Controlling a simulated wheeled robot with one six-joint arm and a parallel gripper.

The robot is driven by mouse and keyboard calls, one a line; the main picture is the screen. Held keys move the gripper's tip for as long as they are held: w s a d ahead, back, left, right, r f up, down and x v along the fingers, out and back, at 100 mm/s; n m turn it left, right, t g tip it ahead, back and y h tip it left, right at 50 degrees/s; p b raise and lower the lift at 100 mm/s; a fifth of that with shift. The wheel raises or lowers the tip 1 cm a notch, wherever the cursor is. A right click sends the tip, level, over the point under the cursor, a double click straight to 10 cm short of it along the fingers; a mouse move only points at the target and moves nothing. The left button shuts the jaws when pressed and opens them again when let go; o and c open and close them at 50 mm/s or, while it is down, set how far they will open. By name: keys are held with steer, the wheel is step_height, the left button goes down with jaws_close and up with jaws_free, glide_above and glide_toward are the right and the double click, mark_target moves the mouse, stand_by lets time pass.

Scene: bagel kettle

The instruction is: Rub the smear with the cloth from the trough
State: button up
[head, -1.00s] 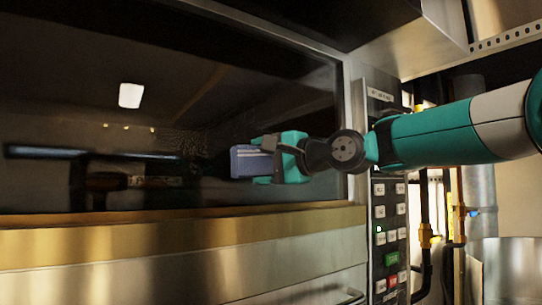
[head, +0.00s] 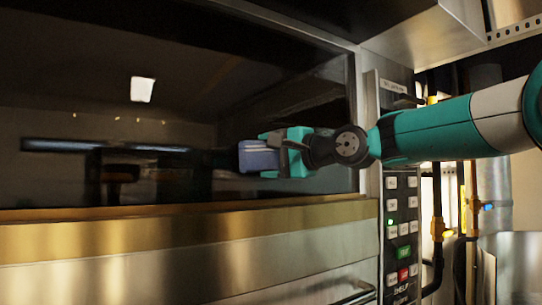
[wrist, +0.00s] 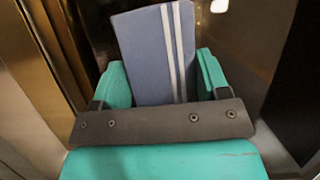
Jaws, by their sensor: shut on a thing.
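My gripper (head: 270,155) is shut on a folded blue cloth (head: 257,157) in front of the dark glass of the oven door. In the wrist view the cloth (wrist: 148,58) stands out between the two teal fingers (wrist: 163,85) and shows two white stripes. In the head view the cloth's left end faces the glass (head: 60,110); I cannot tell whether it touches it. No smear can be made out clearly on the glass; part of the glass is hidden behind my gripper and the cloth. The trough does not show.
A brass-coloured ledge (head: 170,215) and a steel front with a bar handle (head: 355,293) lie below the glass. A button panel (head: 402,235) stands right of the glass, under my arm. A steel hood (head: 440,35) juts out above. Pipes (head: 437,200) run at the right.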

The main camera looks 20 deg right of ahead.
steer(key=shift+w+a+p, duration=0.15)
steer(key=shift+w+p, duration=0.25)
steer(key=shift+w, duration=0.35)
steer(key=shift+w+d+p, duration=0.15)
steer(key=shift+d, duration=0.8)
steer(key=shift+w+d+p, duration=0.1)
steer(key=shift+d+p, duration=0.05)
steer(key=shift+d, duration=0.75)
steer(key=w+d+p, duration=0.1)
steer(key=d+p, duration=0.2)
steer(key=d, duration=0.4)
steer(key=shift+w, duration=0.35)
steer(key=shift+s+a+b, duration=0.3)
steer(key=shift+s+a, duration=0.05)
steer(key=shift+a, duration=1.45)
steer(key=shift+s+a+b, duration=0.3)
steer(key=shift+s+a, duration=0.1)
steer(key=shift+a, duration=1.4)
steer(key=shift+s+a+b, duration=0.3)
steer(key=shift+s+a, duration=0.05)
steer(key=shift+a, duration=1.45)
steer(key=shift+d, duration=0.1)
